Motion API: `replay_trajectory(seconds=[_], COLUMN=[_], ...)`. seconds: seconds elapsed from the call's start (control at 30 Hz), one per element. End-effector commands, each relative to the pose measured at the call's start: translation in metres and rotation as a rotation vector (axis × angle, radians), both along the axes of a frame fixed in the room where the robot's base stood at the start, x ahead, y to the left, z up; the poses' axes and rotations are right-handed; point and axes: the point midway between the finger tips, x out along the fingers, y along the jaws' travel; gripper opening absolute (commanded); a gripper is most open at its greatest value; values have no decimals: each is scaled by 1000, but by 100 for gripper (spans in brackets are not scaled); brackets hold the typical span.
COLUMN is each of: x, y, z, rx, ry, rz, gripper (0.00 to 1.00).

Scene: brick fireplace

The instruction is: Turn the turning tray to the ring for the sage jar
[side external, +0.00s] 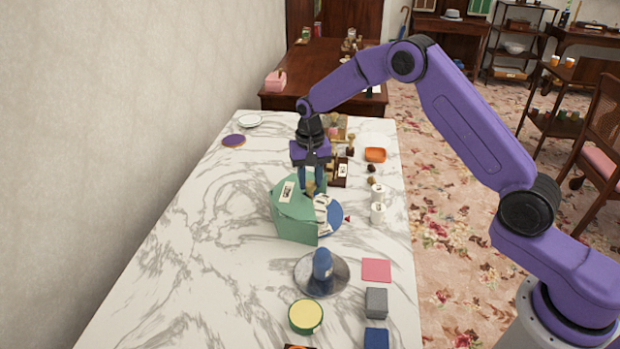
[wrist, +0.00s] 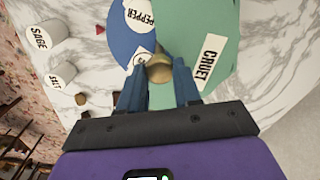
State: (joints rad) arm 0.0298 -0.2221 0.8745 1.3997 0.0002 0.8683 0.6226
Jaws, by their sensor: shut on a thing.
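The turning tray shows as a blue disc (side external: 335,218) with white labels, one reading PEPPER; it also shows in the wrist view (wrist: 122,22). A green angular body (side external: 295,219) labelled CRUET covers much of the tray and also shows in the wrist view (wrist: 190,30). My gripper (side external: 309,189) is shut on a brass-coloured knob (wrist: 159,68) at the tray's middle. The white sage jar (side external: 378,213) stands apart on the table, its SAGE label readable in the wrist view (wrist: 40,38). A ring for the jar cannot be made out.
A white salt jar (side external: 377,192) stands beside the sage jar. A small red pointer (side external: 347,218) sits at the tray's right edge. A grey round plate with a blue object (side external: 322,262) stands in front. The marble table's left side is mostly clear (side external: 190,230).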

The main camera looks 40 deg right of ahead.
Motion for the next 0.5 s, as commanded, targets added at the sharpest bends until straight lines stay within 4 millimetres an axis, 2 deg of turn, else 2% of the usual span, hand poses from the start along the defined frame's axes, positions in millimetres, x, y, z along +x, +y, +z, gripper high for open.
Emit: replay_trajectory(seconds=[0.5], x=[1], y=[0], z=[2], rx=[1], ry=[-5], rz=[-258], gripper=[0])
